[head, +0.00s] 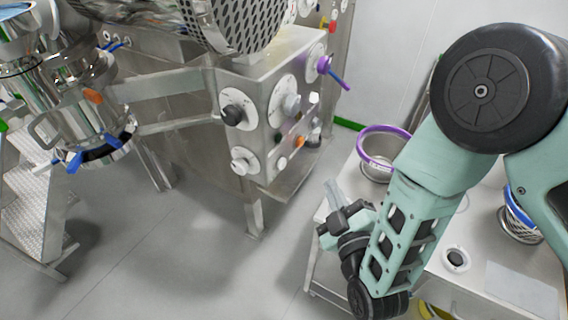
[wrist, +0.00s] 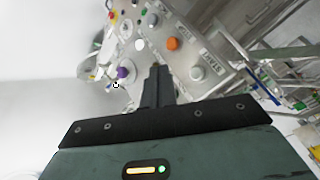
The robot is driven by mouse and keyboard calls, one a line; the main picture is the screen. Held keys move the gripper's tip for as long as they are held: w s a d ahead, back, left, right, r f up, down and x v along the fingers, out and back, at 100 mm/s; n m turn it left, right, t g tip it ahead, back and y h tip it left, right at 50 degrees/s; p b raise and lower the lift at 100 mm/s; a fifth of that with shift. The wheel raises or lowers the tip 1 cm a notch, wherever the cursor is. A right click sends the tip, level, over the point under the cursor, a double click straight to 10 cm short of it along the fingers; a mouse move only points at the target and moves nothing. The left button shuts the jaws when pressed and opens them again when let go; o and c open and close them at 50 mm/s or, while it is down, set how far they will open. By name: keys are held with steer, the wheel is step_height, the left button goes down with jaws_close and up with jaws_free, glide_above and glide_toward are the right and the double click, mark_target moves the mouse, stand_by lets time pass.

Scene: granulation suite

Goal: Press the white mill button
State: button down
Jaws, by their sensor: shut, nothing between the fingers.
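A steel control panel (head: 262,138) carries several knobs and small coloured buttons. A small white button (head: 314,98) sits on the panel's right part; in the wrist view a white button (wrist: 140,44) shows beside an orange one (wrist: 173,43). I cannot read a mill label on it. My gripper (head: 333,190) is in front of and below the panel, apart from it. In the wrist view my gripper (wrist: 157,72) has its fingers together with nothing between them, pointing toward the panel. The white button is ahead of the fingertips, slightly left.
A purple-handled knob (head: 324,65) juts from the panel's right side. A steel bench (head: 438,272) under my arm holds a purple-rimmed bowl (head: 377,168) and a blue-rimmed sieve (head: 520,222). A steel vessel (head: 88,110) stands at left. The floor (head: 205,250) before the panel is clear.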

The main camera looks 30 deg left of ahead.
mark_target(282, 164)
steer(key=a, duration=0.8)
steer(key=shift+w, duration=0.3)
steer(key=shift+a+b, duration=0.15)
steer(key=shift+b, duration=0.2)
stand_by(1.4)
steer(key=shift+a, duration=0.35)
